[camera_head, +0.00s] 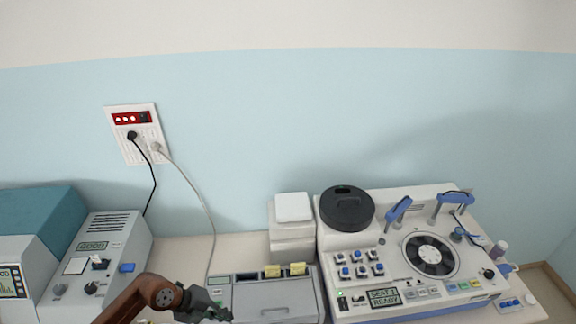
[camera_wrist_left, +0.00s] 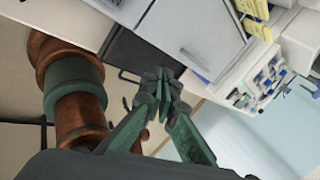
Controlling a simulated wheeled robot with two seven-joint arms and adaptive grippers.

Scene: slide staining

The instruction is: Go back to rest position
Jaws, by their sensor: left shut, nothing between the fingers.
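My left gripper (camera_head: 218,313) comes in at the bottom of the head view, at the end of a brown arm. It is in front of the left end of a grey box-shaped unit (camera_head: 268,301). In the left wrist view the two dark green fingers (camera_wrist_left: 160,92) are closed together at the tips with nothing between them. Behind them in that view is the pale front of a unit (camera_wrist_left: 195,38). I cannot tell whether the fingers touch it. My right gripper is not in view.
A white staining machine (camera_head: 325,245) with a black round lid (camera_head: 346,208) and a round dial (camera_head: 430,255) stands at right. A grey device (camera_head: 108,252) stands at left. A cable (camera_head: 195,188) hangs from the wall socket (camera_head: 136,133) behind the gripper. Bare bench (camera_head: 183,252) shows between the devices.

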